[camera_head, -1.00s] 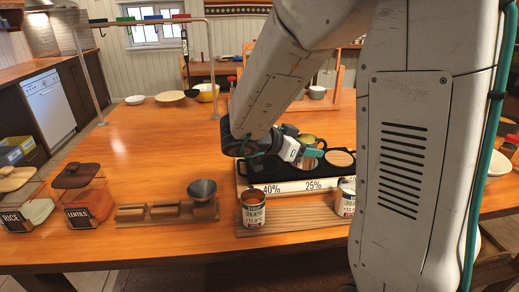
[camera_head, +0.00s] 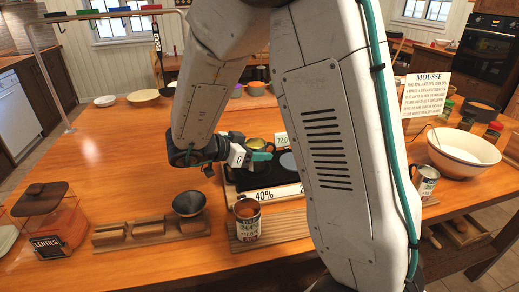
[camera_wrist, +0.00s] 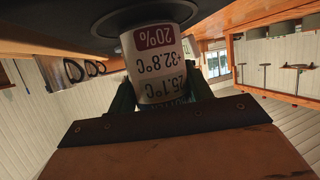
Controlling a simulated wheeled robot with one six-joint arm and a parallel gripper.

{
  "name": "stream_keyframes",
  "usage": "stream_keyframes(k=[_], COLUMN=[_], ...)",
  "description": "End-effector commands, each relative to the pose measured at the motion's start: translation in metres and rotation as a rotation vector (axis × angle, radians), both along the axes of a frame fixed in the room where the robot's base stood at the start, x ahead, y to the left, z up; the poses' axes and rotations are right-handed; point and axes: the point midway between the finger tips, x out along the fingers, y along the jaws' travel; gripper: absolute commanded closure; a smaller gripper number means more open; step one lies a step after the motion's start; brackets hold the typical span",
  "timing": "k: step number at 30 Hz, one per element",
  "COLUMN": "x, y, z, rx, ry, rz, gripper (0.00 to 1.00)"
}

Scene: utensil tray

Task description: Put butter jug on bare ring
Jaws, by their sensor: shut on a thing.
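My gripper (camera_head: 258,152), with green fingers, is shut on the butter jug (camera_wrist: 160,60). In the wrist view the jug appears upside down, with a white label reading 20%, +32.8°C and 25.1°C. A yellowish round top (camera_head: 256,142) shows beside the fingers in the head view and seems to be the jug's. The jug is at the back of a black plate with percent labels (camera_head: 264,194). A dark disc (camera_wrist: 110,18) lies at its base; I cannot tell whether they touch. A grey ring (camera_head: 288,162) shows right of the gripper. My arm hides the plate's right part.
A labelled can (camera_head: 247,220) stands in front of the plate, with a dark funnel-like cup (camera_head: 189,204) on a wooden rack to its left. A lentils jar (camera_head: 45,220) is farther left. A large cream bowl (camera_head: 465,152) and another can (camera_head: 427,180) stand right. The table's left middle is clear.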

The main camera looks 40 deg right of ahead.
Motion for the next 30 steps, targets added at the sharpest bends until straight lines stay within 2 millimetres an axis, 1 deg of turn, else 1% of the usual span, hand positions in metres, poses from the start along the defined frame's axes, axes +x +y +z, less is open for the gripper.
stream_keyframes(k=[5, 9, 10, 11, 12, 20, 23, 26, 30], x=[0.0, 0.0, 0.0, 0.0, 0.0, -0.001, 0.0, 0.001, 0.004], y=[-0.001, -0.002, -0.002, -0.002, -0.002, -0.003, -0.001, 0.012, 0.039], z=[0.0, -0.003, -0.003, -0.003, -0.003, -0.002, 0.002, 0.007, 0.018], rx=[0.0, 0.0, 0.0, 0.0, 0.0, 0.0, 0.001, 0.001, 0.001], ry=[-0.001, -0.001, -0.002, -0.002, -0.002, -0.001, -0.002, -0.002, -0.003], rz=[-0.002, -0.004, -0.004, -0.004, -0.004, -0.005, -0.004, -0.002, 0.0], gripper=[0.78, 0.78, 0.42, 0.33, 0.28, 0.28, 0.28, 0.28, 0.28])
